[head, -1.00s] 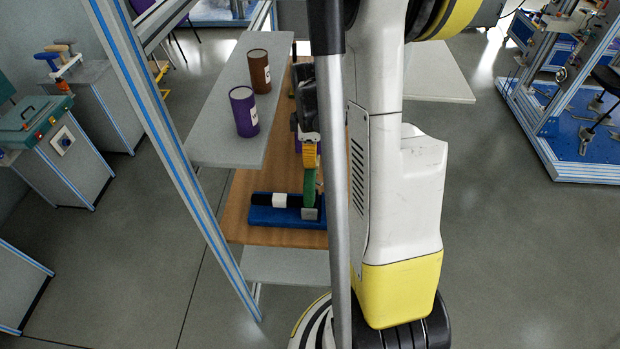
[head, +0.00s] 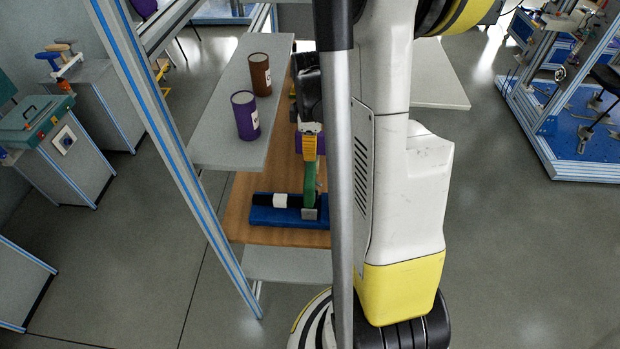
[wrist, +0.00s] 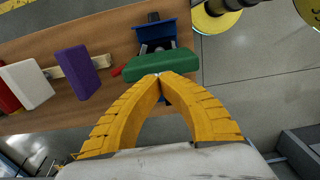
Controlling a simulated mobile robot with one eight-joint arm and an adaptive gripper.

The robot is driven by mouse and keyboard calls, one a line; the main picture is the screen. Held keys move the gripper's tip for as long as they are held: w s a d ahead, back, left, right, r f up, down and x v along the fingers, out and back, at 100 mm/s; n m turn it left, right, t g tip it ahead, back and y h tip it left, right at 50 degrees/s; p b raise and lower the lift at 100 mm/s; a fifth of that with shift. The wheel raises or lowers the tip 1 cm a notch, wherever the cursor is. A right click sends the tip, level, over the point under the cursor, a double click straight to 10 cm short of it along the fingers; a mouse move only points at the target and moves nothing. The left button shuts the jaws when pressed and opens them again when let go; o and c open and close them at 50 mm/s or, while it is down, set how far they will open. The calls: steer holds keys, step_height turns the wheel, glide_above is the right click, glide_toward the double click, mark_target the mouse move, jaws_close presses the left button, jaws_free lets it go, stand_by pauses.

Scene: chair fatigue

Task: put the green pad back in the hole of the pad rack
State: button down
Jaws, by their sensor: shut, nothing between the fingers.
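The green pad (head: 310,186) stands upright at the blue holder (head: 272,215) on the wooden shelf, by a small grey block (head: 310,214). In the wrist view the green pad (wrist: 152,66) lies just beyond my gripper's fingertips (wrist: 160,78). My yellow-fingered gripper (head: 309,158) is shut with its tips together and empty; whether they touch the pad I cannot tell. The likely pad rack, a pale wooden strip (wrist: 97,61), shows left in the wrist view beside a purple pad (wrist: 75,71) and a white pad (wrist: 27,84). Its hole is not clearly visible.
A grey upper shelf (head: 222,143) carries a purple can (head: 245,116) and a brown can (head: 260,74). A blue-striped frame post (head: 190,180) stands at left. A red piece (wrist: 117,71) lies between the strip and the green pad.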

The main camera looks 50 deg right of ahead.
steer(key=shift+r, duration=0.6)
steer(key=c, duration=1.8)
jaws_free()
step_height(320, 180, up, 12)
